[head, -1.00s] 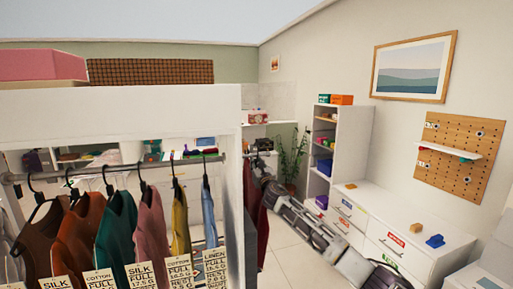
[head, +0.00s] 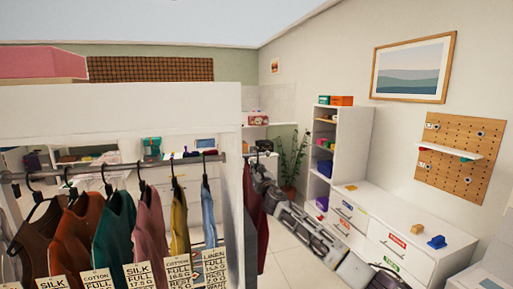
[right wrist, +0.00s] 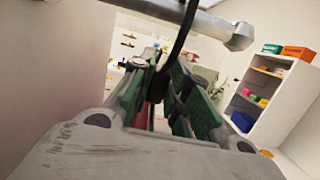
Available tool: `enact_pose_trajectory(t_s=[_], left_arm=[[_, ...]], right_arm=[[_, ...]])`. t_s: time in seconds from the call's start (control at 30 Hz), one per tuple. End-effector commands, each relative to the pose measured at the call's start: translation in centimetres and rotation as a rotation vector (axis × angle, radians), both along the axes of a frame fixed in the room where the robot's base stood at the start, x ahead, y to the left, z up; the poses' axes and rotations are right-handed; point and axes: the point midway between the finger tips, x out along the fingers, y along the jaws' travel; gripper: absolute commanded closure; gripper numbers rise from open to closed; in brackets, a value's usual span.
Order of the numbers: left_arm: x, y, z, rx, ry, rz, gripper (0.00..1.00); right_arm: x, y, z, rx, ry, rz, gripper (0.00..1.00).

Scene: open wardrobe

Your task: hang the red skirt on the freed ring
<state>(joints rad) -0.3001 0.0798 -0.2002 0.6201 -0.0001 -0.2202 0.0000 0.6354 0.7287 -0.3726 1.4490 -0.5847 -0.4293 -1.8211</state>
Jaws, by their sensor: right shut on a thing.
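The dark red skirt (head: 262,222) hangs just right of the wardrobe's side panel, which hides part of it in the head view. My right gripper (head: 260,163) is above it, beside the panel. In the right wrist view my right gripper (right wrist: 163,72) is shut on the stem of a black hanger hook (right wrist: 183,38). The hook rises past the metal rail (right wrist: 195,22), near the rail's free end. I cannot tell whether it rests on the rail. A sliver of red shows below the fingers. No separate ring can be made out. My left gripper is out of view.
Several garments with tags, such as a teal top (head: 115,232) and a blue one (head: 209,215), hang on the wardrobe rail (head: 100,168). The white side panel (right wrist: 60,65) is close to my right gripper. A shelf unit (head: 345,150) and drawers (head: 400,235) stand at the right.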

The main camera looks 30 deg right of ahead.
Motion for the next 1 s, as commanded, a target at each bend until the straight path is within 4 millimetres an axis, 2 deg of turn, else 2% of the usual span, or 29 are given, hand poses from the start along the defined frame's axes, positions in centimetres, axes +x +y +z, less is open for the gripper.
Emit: enact_pose_trajectory(t_s=[0.5, 0.83, 0.87, 1.0], left_arm=[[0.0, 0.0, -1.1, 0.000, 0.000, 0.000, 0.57], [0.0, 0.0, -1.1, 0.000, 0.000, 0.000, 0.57], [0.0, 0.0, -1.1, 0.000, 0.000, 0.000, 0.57], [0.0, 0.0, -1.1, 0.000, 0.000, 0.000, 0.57]], right_arm=[[0.0, 0.0, -1.4, -0.001, -0.002, 0.000, 1.00], [0.0, 0.0, -1.4, 0.000, -0.002, 0.000, 1.00], [0.0, 0.0, -1.4, 0.000, -0.002, 0.000, 0.79], [0.0, 0.0, -1.5, 0.000, -0.002, 0.000, 0.61]])
